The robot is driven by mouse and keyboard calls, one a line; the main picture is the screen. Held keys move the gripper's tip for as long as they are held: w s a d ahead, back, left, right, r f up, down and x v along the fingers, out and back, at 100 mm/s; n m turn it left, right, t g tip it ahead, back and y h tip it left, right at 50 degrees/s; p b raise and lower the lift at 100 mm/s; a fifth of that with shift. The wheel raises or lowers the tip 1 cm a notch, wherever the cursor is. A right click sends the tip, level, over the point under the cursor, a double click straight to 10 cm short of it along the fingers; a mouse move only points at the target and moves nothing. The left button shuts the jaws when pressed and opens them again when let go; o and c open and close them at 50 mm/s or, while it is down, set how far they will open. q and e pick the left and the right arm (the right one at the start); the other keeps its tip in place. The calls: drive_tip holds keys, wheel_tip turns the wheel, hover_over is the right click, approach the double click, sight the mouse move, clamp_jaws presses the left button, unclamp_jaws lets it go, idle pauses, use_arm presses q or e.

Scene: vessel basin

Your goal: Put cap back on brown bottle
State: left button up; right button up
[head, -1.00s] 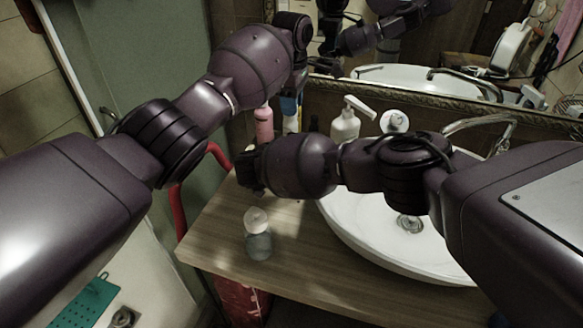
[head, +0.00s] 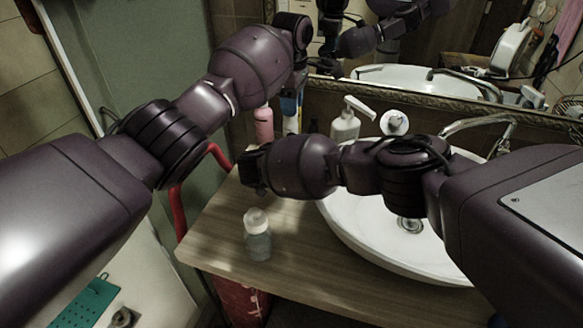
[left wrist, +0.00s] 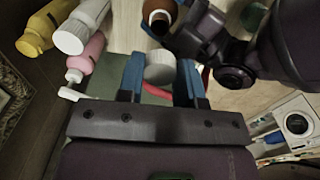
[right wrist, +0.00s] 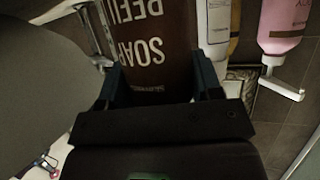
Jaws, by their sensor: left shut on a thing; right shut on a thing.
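The brown bottle (right wrist: 155,45) with white "SOAP REFILL" lettering fills the middle of the right wrist view. My right gripper (right wrist: 160,85) is shut on it. The bottle's uncapped neck (left wrist: 158,20) shows at the top of the left wrist view. My left gripper (left wrist: 160,80) is shut on a white cap (left wrist: 160,68) between its blue fingers. In that picture the cap is just below the bottle neck; I cannot tell the exact gap. In the head view I cannot make out the cap or brown bottle.
A clear bottle with a white top (head: 257,238) stands on the wooden counter (head: 215,230). The white basin (head: 365,235) is to the right. A pink bottle (head: 263,126) and a white pump bottle (head: 345,125) stand behind, before the mirror.

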use_arm(q)
drive_tip(key=shift+f, duration=2.5)
drive_tip(key=shift+f, duration=0.9)
drive_tip(key=shift+f, duration=0.4)
